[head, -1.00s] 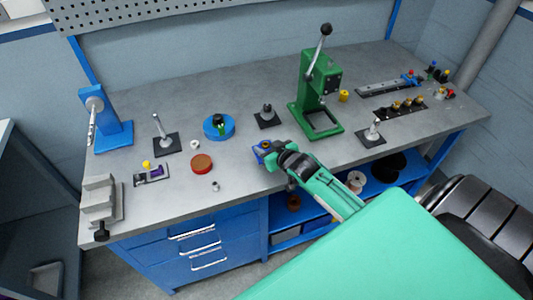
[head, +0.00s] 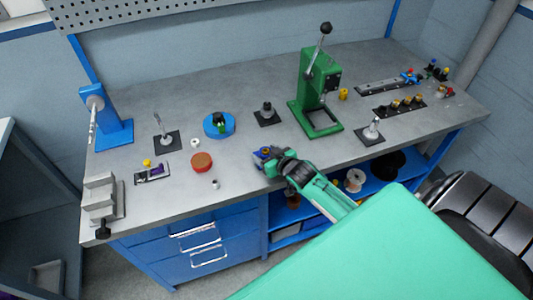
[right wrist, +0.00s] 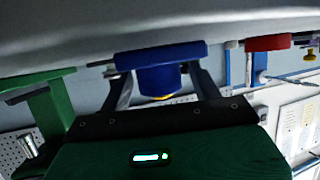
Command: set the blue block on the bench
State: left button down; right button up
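The blue block (head: 261,153) is at the tips of my right gripper (head: 268,156), at the front edge of the grey bench (head: 330,155) in the head view. In the right wrist view the blue block (right wrist: 160,75) sits between the two dark fingers, with a wide blue part toward the bench and a bit of yellow on the gripper side. The right gripper (right wrist: 162,82) looks shut on it. The block appears very close to the bench top; I cannot tell if it touches. My left gripper is not in view.
A green press (head: 317,85) stands behind and right of the gripper. A red disc (head: 202,162), a small white ring (head: 215,184) and a blue round dish (head: 219,125) lie to the left. A black-based post (head: 369,133) stands right. Bare bench surrounds the gripper.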

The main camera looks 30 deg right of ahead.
jog(key=shift+r, duration=0.1)
jog(key=shift+s, duration=0.45)
jog(key=b+v, duration=0.2)
jog(key=v, duration=0.7)
jog(key=shift+s+r, duration=0.15)
jog(key=shift+s, duration=0.1)
jog(key=shift+v, duration=0.8)
